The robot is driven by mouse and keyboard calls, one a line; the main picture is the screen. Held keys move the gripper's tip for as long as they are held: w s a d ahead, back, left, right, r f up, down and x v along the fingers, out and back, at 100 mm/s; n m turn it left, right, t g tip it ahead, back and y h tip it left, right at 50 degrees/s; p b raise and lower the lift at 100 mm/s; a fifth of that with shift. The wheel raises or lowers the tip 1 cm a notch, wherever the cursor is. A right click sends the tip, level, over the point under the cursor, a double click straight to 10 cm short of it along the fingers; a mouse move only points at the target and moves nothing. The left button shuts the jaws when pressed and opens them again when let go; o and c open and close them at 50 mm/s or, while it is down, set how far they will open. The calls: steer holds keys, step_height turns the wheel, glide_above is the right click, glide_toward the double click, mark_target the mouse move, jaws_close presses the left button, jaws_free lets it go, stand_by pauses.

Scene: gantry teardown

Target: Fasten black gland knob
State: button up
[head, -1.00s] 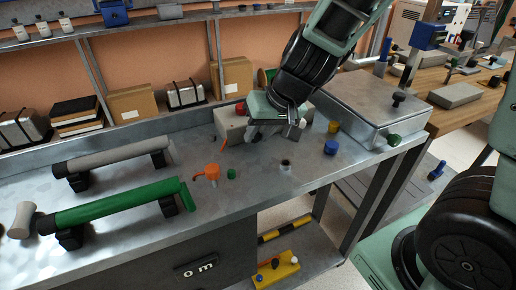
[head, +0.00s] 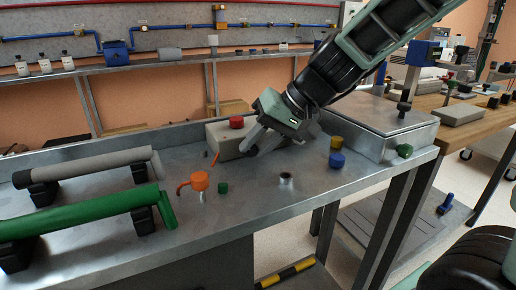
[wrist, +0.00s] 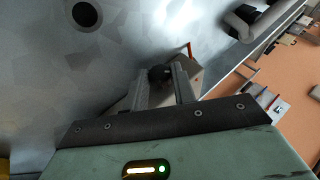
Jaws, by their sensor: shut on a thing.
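The black gland knob (wrist: 160,73) is a small dark round piece between my fingertips in the wrist view. In the head view it is a dark spot (head: 252,151) at the finger ends, partly hidden. My gripper (wrist: 161,71) is shut on it, with the fingers slanting down to the left in the head view, close to the front of a beige box (head: 222,143) with a red knob (head: 237,122) on top. I cannot tell whether the black knob touches or is seated in the box.
On the metal bench stand an orange handled part (head: 199,181), a green cap (head: 223,188), a short grey sleeve (head: 285,180), and blue (head: 337,160) and yellow (head: 336,143) knobs. A metal case (head: 375,125) stands right.

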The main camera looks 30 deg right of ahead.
steer(key=o, duration=0.7)
steer(key=shift+p+v, duration=3.9)
steer(key=shift+v, duration=4.8)
steer(key=shift+o, duration=0.3)
